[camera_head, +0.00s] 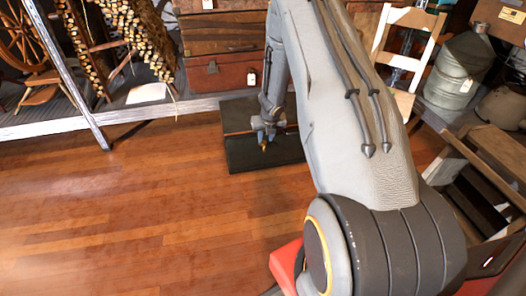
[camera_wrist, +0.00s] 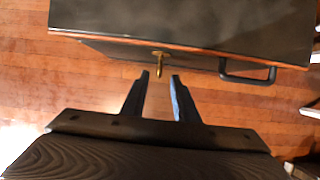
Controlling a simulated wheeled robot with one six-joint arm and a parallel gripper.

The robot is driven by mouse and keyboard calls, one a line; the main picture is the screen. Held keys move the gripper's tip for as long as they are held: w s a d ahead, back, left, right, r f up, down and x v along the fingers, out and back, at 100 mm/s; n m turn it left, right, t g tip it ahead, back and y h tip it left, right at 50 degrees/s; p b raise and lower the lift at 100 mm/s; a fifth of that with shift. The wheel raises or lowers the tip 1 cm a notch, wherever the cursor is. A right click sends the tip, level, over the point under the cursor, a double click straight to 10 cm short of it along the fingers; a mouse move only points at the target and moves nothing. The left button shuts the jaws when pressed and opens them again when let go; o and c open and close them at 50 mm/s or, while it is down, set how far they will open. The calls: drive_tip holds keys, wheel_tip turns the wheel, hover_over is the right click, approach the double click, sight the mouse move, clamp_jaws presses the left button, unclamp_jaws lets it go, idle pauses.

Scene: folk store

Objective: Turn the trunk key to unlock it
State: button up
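A dark trunk (camera_head: 240,154) sits on the wooden floor in the head view. In the wrist view the trunk (camera_wrist: 185,18) fills the top, with a reddish strip along its edge and a dark handle (camera_wrist: 248,77) to the right. A small brass key (camera_wrist: 159,64) sticks out from the trunk's front. My gripper (camera_wrist: 160,77) is open, its two dark fingers apart, with the key's outer end at the gap between the fingertips. No contact with the key shows. In the head view my gripper (camera_head: 266,130) is small against the trunk, with the brass key (camera_head: 264,146) just below it.
Stacked old trunks (camera_head: 225,72) stand behind. A white chair (camera_head: 408,50), metal cans (camera_head: 460,70) and wooden furniture (camera_head: 475,160) crowd the right. A spinning wheel (camera_head: 28,50) stands at the left. The wooden floor (camera_head: 130,215) at front left is clear.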

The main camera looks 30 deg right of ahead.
sight(264, 145)
drive_tip(key=b+x, duration=0.1)
drive_tip(key=x, duration=0.7)
drive_tip(key=shift+s, duration=0.1)
drive_tip(key=shift+c, duration=0.2)
clamp_jaws()
